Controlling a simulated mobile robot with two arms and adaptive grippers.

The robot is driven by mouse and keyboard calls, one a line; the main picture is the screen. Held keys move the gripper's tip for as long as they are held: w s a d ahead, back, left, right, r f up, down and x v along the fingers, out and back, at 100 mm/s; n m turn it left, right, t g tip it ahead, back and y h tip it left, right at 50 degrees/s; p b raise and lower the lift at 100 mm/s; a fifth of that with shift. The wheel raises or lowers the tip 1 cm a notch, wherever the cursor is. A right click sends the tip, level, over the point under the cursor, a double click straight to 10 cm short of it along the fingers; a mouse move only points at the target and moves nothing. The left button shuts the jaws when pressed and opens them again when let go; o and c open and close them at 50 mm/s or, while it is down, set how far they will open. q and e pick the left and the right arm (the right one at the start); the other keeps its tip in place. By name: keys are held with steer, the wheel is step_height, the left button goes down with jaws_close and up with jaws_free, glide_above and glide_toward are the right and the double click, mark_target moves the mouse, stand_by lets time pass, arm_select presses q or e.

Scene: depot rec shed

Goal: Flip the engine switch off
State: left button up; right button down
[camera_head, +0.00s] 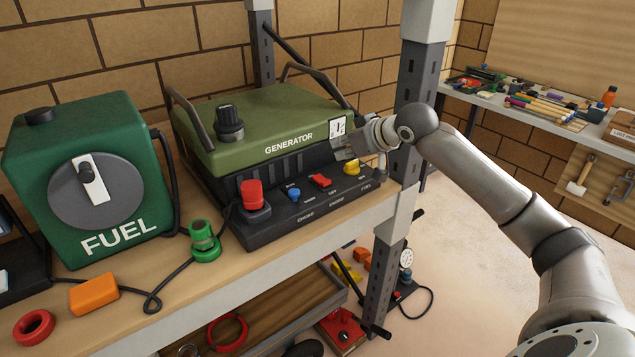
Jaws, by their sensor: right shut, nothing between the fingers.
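The green and black generator (275,130) stands on the shelf. Small labels on the panel seem to read "ENGINE" and "FUEL"; the rocker's exact position is too small to tell. My right gripper (344,153) is shut and empty, at the generator's right front, just above the yellow knob and up and right of the red switch. Whether it touches the generator cannot be told. My left gripper is out of view.
A green fuel can (88,150) with a dial stands left of the generator. A cable, green connector (205,241), orange block (94,294) and red ring (34,328) lie on the shelf (190,290). A grey upright post (408,130) stands close beside my right arm.

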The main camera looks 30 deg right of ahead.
steer(key=p, duration=0.3)
glide_above(324, 181)
steer(key=w, duration=0.1)
steer(key=f, duration=0.5)
steer(key=shift+w+a+f, duration=0.1)
steer(key=shift+a+f, duration=0.1)
steer(key=shift+f, duration=0.2)
steer(key=shift+s+f+p, duration=0.25)
steer(key=shift+f, duration=0.35)
steer(key=shift+s+f+p, duration=0.2)
steer(key=shift+f, duration=0.4)
steer(key=shift+s+d+f, duration=0.15)
steer(key=shift+s+f, duration=0.2)
steer(key=shift+f, duration=0.45)
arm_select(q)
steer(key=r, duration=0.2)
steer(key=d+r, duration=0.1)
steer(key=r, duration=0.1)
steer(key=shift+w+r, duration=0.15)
